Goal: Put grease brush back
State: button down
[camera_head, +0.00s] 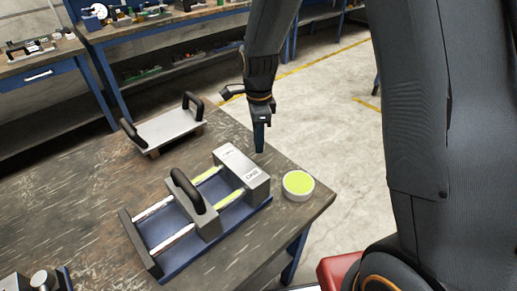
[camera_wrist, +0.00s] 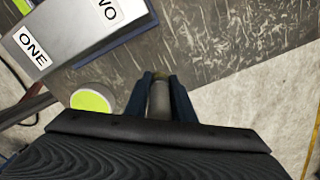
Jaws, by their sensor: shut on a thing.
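My gripper (camera_head: 260,138) points down above the table's far right part, behind the labelled block and the grease tin. In the wrist view, its two dark blue fingers (camera_wrist: 159,98) are shut on a slim grey cylindrical piece (camera_wrist: 158,102), which looks like the grease brush. The brush's bristles cannot be made out, and in the head view the fingers hide the brush. A round white tin of yellow-green grease (camera_head: 298,184) stands near the table's right corner. It also shows left of the fingers in the wrist view (camera_wrist: 92,101).
A blue slide fixture (camera_head: 168,262) has two rails with yellow-green grease, a handled carriage (camera_head: 195,207) and a grey block (camera_head: 243,172) marked ONE and TWO. A handled plate (camera_head: 167,130) lies behind it. The table (camera_head: 90,198) is bare at left; shelves stand behind.

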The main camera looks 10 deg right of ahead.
jog(key=shift+f+p, duration=0.45)
jog(key=shift+f, duration=1.65)
jog(key=shift+f, duration=0.15)
jog(key=c, duration=1.5)
grip_release()
